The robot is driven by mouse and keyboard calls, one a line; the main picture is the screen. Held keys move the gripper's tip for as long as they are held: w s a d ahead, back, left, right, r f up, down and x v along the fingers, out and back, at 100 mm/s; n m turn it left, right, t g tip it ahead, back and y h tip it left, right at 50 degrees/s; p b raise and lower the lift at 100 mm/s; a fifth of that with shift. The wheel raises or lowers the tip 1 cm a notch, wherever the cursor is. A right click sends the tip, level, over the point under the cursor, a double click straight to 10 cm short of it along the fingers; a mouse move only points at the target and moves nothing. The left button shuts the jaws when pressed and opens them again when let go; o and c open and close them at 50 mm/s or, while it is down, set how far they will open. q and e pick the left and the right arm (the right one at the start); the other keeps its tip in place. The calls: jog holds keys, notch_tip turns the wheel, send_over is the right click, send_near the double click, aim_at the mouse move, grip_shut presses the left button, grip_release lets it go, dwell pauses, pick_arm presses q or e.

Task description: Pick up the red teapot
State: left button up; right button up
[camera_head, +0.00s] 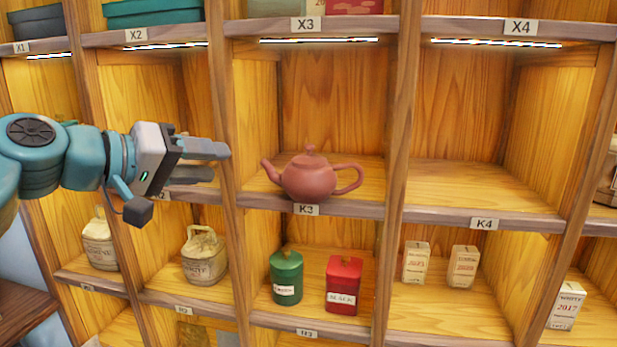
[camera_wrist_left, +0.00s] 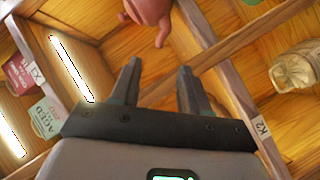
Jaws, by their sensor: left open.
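The red teapot (camera_head: 309,177) stands upright on the shelf compartment labelled K3 in the head view. Its spout points left and its handle is on the right. My left gripper (camera_head: 218,162) is left of the teapot, in front of the upright between K2 and K3. It is open and empty, its fingers pointing right, apart from the spout. In the left wrist view, part of the teapot (camera_wrist_left: 151,10) shows at the top edge, beyond the open fingers (camera_wrist_left: 159,67); the rest of it is cut off. My right gripper is in neither view.
Wooden uprights (camera_head: 225,195) and shelf edges divide the compartments. Compartment K4 (camera_head: 470,187) is empty. Below K3 stand a green tin (camera_head: 286,279) and a red tin (camera_head: 343,287). A wrapped bag (camera_head: 204,258) sits below K2. Small boxes (camera_head: 417,262) stand below K4.

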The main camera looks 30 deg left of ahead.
aim_at(265, 167)
pick_arm(q)
jog(key=p+x, duration=0.1)
jog(key=x, duration=0.5)
jog(key=shift+w+d, duration=0.1)
jog(key=shift+d, duration=0.05)
jog(key=p+x, duration=0.2)
jog(key=x, duration=0.2)
jog(key=shift+w+d+f, duration=0.15)
jog(key=shift+f, duration=0.05)
jog(key=shift+w+f, duration=0.15)
jog(key=shift+w, duration=0.1)
jog(key=shift+s, duration=0.3)
jog(key=c, duration=0.4)
grip_shut()
